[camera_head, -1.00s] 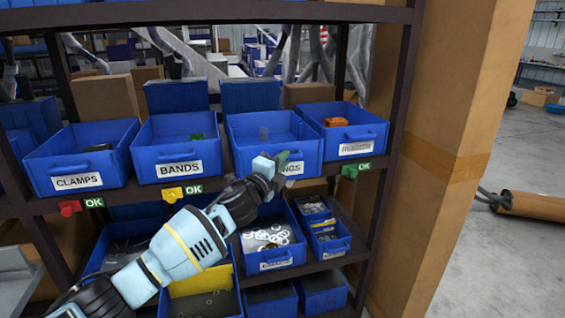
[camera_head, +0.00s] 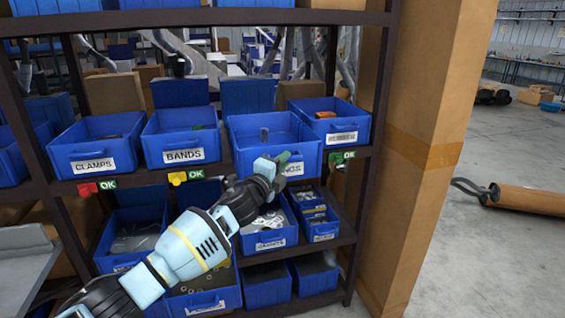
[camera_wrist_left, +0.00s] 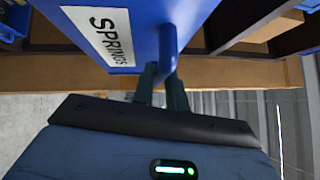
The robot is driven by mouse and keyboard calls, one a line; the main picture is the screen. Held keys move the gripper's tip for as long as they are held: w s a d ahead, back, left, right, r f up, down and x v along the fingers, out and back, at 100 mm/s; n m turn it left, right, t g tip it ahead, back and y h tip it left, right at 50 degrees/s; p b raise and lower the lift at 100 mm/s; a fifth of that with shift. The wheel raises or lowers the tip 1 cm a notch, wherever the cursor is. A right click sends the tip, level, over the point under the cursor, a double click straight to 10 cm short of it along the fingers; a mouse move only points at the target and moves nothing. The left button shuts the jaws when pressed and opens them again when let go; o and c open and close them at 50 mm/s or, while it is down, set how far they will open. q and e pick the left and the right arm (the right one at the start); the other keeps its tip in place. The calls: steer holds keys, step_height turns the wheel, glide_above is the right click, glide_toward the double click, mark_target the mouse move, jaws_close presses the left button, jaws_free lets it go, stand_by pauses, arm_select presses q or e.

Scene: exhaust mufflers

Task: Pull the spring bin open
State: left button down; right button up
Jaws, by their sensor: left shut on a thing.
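The blue spring bin (camera_head: 248,152) stands on the middle shelf between the BANDS bin and the bin at the right end. Its front juts out past the BANDS bin. A small grey part lies inside it. My left gripper (camera_head: 283,158) is at its front and covers part of the SPRINGS label. In the left wrist view the spring bin (camera_wrist_left: 140,25) fills the top, with its label readable. There my left gripper (camera_wrist_left: 162,80) has its fingers shut on the bin's blue handle (camera_wrist_left: 169,48). My right gripper is not in view.
The BANDS bin (camera_head: 180,150) and CLAMPS bin (camera_head: 95,147) stand to the left, and another bin (camera_head: 336,122) to the right. More bins (camera_head: 268,240) fill the shelf below. A brown pillar (camera_head: 420,150) rises at right, with open floor (camera_head: 450,260) beyond.

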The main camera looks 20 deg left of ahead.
arm_select(q)
steer(key=shift+s, duration=0.1)
stand_by(0.3)
steer(key=c, duration=1.4)
jaws_free()
steer(key=v, duration=0.7)
steer(key=shift+s+p, duration=0.35)
steer(key=shift+s, duration=0.05)
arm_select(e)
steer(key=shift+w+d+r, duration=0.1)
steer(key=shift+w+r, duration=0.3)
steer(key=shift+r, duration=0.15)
arm_select(q)
steer(key=shift+a+f, duration=0.1)
steer(key=shift+f, duration=0.05)
